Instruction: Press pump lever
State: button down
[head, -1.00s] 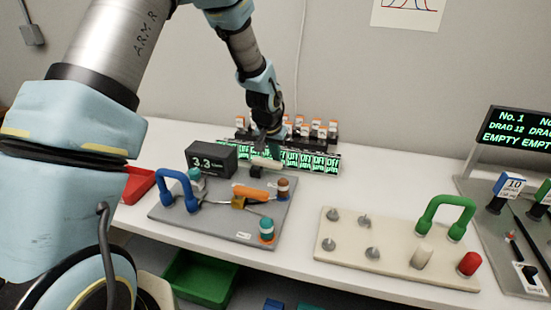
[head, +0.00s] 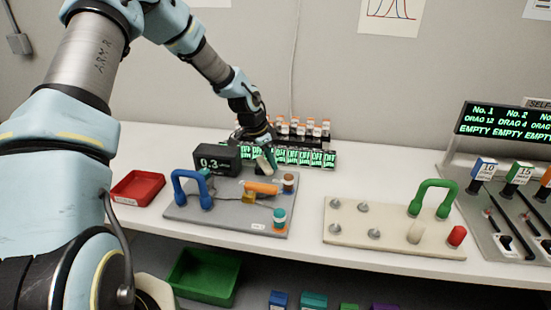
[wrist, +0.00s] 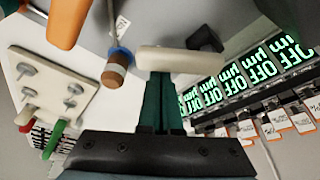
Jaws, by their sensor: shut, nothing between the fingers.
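The cream bar of the pump lever (head: 264,164) stands tilted at the back of the grey pump board (head: 190,214), beside the black display (head: 213,160), which reads about 0.3. In the wrist view the cream bar (wrist: 182,60) lies across the tips of my dark green fingers. My gripper (wrist: 160,76) is shut with nothing between the fingers. Its tips are at the bar, but I cannot tell whether they touch it. In the head view my wrist hides part of the gripper.
The board also carries a blue handle (head: 190,188), an orange cylinder (head: 262,188) and a teal-topped knob (head: 279,218). A row of green OFF displays (head: 300,157) stands close behind. A red tray (head: 138,188) is left; a cream board (head: 365,241) is right.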

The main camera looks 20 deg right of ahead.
aim_at(264, 167)
jog(key=shift+s+a, duration=0.15)
jog(key=shift+a, duration=1.55)
jog(key=shift+w+a+f, duration=0.15)
jog(key=shift+w+a, duration=0.05)
jog(key=shift+a, duration=0.15)
jog(key=shift+d, duration=0.1)
jog(key=shift+s+d+b, duration=0.25)
jog(key=shift+d+b, duration=0.05)
jog(key=d, duration=0.1)
jog(key=s+d+r, duration=0.1)
jog(key=shift+s+d+b, duration=0.3)
jog(key=shift+d+b, duration=0.1)
jog(key=w+b+v, duration=0.1)
jog(key=b+v, duration=0.1)
jog(key=v, duration=0.7)
jog(key=shift+w+d, duration=0.25)
jog(key=shift+d, duration=0.1)
jog(key=shift+r, duration=0.15)
